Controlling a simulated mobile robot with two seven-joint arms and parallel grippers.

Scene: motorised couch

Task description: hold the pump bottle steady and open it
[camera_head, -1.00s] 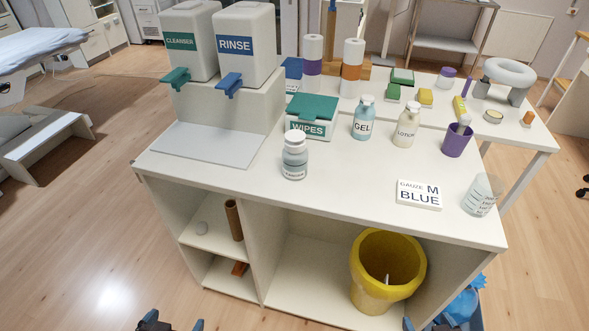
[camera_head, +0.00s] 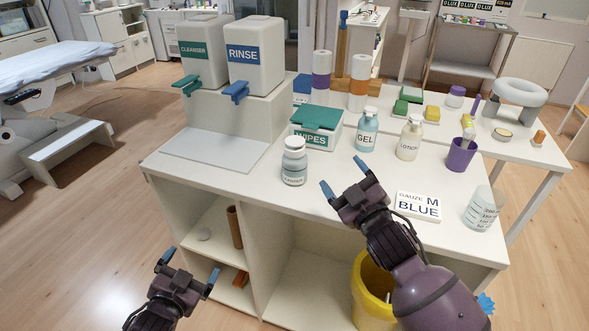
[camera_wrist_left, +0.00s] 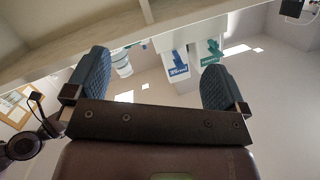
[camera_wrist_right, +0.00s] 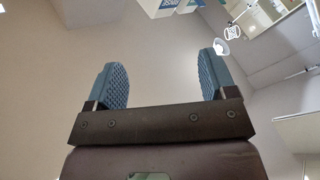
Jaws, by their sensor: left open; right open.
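A small pale bottle with a white cap (camera_head: 294,160) stands upright near the front edge of the white counter (camera_head: 265,190). A light-blue GEL bottle (camera_head: 366,133) and a cream LOTION bottle (camera_head: 408,141) stand further back to its right. I cannot tell which one is the pump bottle. My right gripper (camera_head: 343,176) is open and empty, over the counter's front edge, right of the white-capped bottle and apart from it. My left gripper (camera_head: 188,267) is open and empty, lower and in front of the counter's shelves.
A gauze box (camera_head: 418,205), a beaker (camera_head: 482,208) and a purple cup (camera_head: 461,157) stand on the right. The WIPES box (camera_head: 317,128) and CLEANSER (camera_head: 206,62) and RINSE (camera_head: 256,58) dispensers stand behind. A yellow bin (camera_head: 370,300) is below.

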